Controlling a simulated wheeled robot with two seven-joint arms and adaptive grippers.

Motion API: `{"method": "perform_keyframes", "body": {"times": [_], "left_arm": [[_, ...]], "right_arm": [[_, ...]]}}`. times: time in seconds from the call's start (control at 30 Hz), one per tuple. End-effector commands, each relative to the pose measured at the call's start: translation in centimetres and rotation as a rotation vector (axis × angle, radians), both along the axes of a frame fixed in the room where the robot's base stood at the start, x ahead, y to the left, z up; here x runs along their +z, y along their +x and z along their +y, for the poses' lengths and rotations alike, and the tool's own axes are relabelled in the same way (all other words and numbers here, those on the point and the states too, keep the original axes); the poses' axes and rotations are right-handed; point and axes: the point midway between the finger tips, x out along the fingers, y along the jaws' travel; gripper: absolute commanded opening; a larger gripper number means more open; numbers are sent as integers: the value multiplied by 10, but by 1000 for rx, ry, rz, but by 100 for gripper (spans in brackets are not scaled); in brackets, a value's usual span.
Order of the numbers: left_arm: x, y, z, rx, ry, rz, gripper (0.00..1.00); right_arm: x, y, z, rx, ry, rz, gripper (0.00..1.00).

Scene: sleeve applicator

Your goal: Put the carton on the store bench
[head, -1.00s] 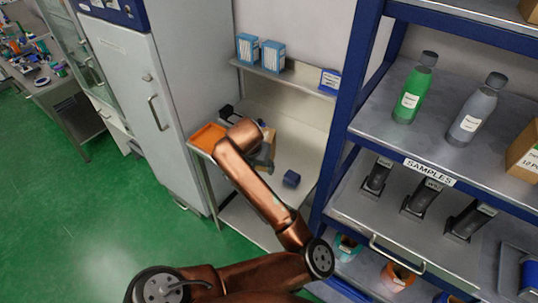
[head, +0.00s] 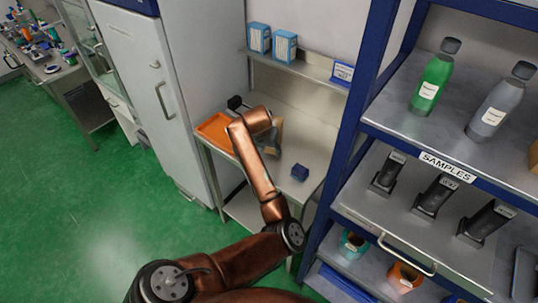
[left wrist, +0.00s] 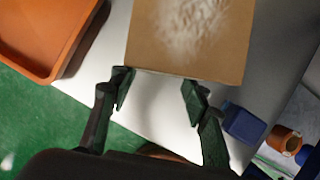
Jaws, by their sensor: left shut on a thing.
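The carton (left wrist: 190,38) is a brown cardboard box with a pale smudge on its face, at the top of the left wrist view. In the head view the gripper (head: 271,146) is mostly hidden behind the arm, over the pale bench (head: 312,150). I cannot tell whether the carton touches the bench. My right gripper is not in view.
A shelf above holds blue-white boxes (head: 283,46). The blue-framed samples rack (head: 352,125) stands close on the right; a grey cabinet (head: 165,80) stands left.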

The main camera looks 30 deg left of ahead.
Motion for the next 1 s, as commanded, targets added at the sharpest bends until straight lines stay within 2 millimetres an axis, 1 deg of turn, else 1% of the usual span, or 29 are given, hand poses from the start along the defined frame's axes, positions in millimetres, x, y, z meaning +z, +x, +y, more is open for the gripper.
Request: {"method": "perform_keyframes", "body": {"times": [0.03,0.13,0.23,0.43,0.47,0.7,1.0], "left_arm": [[-10,-1,-1,0,-2,4,7],[-22,-1,-1,-1,-1,2,7],[-24,0,-1,-1,-1,0,7],[-24,0,-1,-1,-1,0,7],[-25,-1,-1,0,-2,3,44],[-25,-1,-1,0,-2,3,60],[-23,-1,-1,0,-1,2,61]], "right_arm": [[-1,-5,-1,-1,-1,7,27],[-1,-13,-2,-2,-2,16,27],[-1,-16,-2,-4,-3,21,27],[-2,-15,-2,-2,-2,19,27],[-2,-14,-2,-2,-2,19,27],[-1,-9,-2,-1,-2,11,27],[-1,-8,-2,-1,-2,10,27]]}}
